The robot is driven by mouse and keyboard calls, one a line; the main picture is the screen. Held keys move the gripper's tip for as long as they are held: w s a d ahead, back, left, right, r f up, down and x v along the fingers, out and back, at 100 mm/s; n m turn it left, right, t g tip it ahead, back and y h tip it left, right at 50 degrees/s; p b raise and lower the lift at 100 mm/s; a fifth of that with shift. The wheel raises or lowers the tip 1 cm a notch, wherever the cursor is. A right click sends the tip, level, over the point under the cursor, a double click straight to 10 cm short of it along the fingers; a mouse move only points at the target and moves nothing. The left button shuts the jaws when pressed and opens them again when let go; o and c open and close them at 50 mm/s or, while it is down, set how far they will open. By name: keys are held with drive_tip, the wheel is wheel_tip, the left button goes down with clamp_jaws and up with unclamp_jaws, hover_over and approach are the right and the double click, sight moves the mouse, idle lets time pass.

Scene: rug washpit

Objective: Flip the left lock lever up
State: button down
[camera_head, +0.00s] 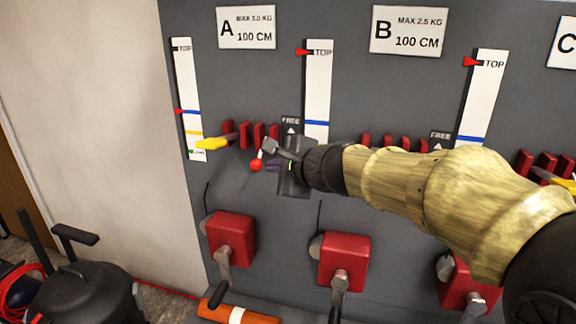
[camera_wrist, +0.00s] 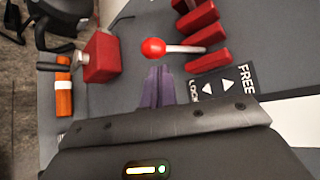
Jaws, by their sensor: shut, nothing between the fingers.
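The left lock lever has a red ball knob (camera_head: 256,165) on a short pale shaft, below the red blocks under sign A. It hangs down, knob at the bottom; the wrist view also shows its knob (camera_wrist: 153,48) and metal shaft (camera_wrist: 186,49). The knob lies towards the LOCK side of the FREE/LOCK label (camera_wrist: 223,88). My gripper (camera_head: 271,166) is just right of the knob in the head view. Its purple fingers (camera_wrist: 158,70) are shut and empty, tips close to the knob in the wrist view. I cannot tell whether they touch. My gripper hides part of the label in the head view.
Red blocks (camera_head: 244,135) and a yellow handle (camera_head: 212,143) sit above left of the lever. Red boxes with cranks (camera_head: 231,238) (camera_head: 344,262) project from the panel below. An orange cylinder (camera_head: 237,314) lies lower still. The bare panel beneath the lever is clear.

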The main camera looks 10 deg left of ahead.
drive_tip(key=shift+x, duration=1.15)
drive_tip(key=shift+a+r+p, duration=0.1)
drive_tip(key=shift+r+p, duration=0.1)
drive_tip(key=shift+p, duration=0.3)
